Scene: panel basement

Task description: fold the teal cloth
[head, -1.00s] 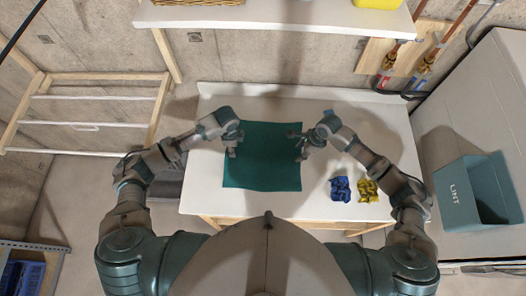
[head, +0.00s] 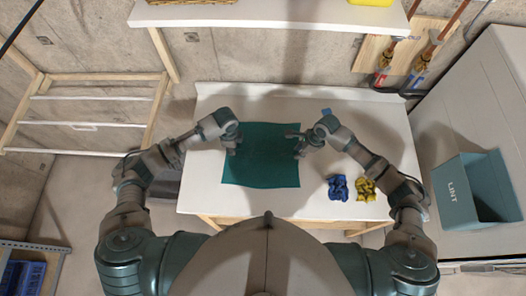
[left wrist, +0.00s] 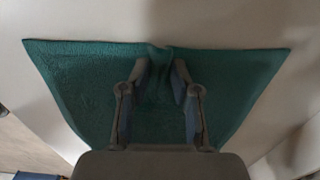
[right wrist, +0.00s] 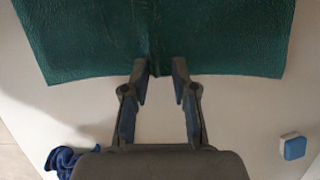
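The teal cloth (head: 262,165) lies spread on the white table, with small ridges at its left and right edges. My left gripper (head: 233,141) is at the cloth's left edge. In the left wrist view its fingers (left wrist: 160,75) pinch a raised ridge of the cloth (left wrist: 80,85). My right gripper (head: 299,143) is at the right edge. In the right wrist view its fingers (right wrist: 162,72) close on a ridge at the edge of the cloth (right wrist: 85,40). Parts of the cloth beneath the grippers are hidden.
A crumpled blue cloth (head: 338,187) and a crumpled yellow cloth (head: 366,190) lie to the right on the white table (head: 200,185). A small blue-and-white item (right wrist: 293,147) lies behind the right gripper. A teal LINT bin (head: 458,190) is further right. A shelf (head: 270,14) hangs above.

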